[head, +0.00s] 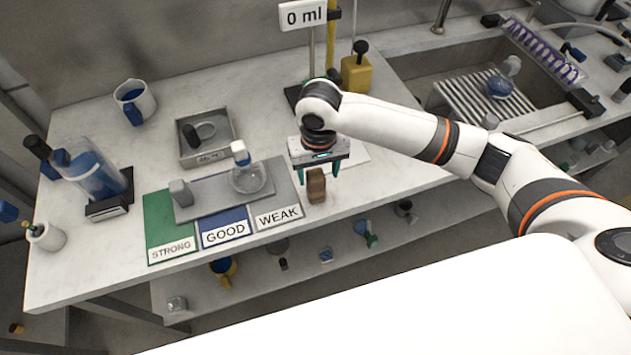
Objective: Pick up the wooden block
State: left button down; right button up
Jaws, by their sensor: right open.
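The wooden block (316,186) is small and brown and stands upright on the pale bench top, just right of the WEAK label. My right gripper (320,175) points down right at the block, with its teal fingers apart. One finger shows left of the block and one to its right, with the block in line between them in this view. I cannot tell whether the fingers touch it or how far down they reach. My left gripper is not in view.
Left of the block, a grey tray (206,193) holds a round flask (248,178) and a grey block (181,193). A sink with a rack (470,100) is at right.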

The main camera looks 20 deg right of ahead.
aim_at(316, 187)
jog(key=shift+f, duration=0.7)
jog(key=shift+w+a+f+p, duration=0.1)
jog(key=shift+f+p, duration=0.25)
jog(key=shift+f, duration=0.05)
jog(key=f, duration=0.1)
jog(key=f+p, duration=0.1)
jog(key=f, duration=0.1)
jog(key=shift+a+f, duration=0.2)
jog(key=shift+f, duration=0.5)
jog(key=shift+c, duration=0.2)
jog(key=c, duration=1.2)
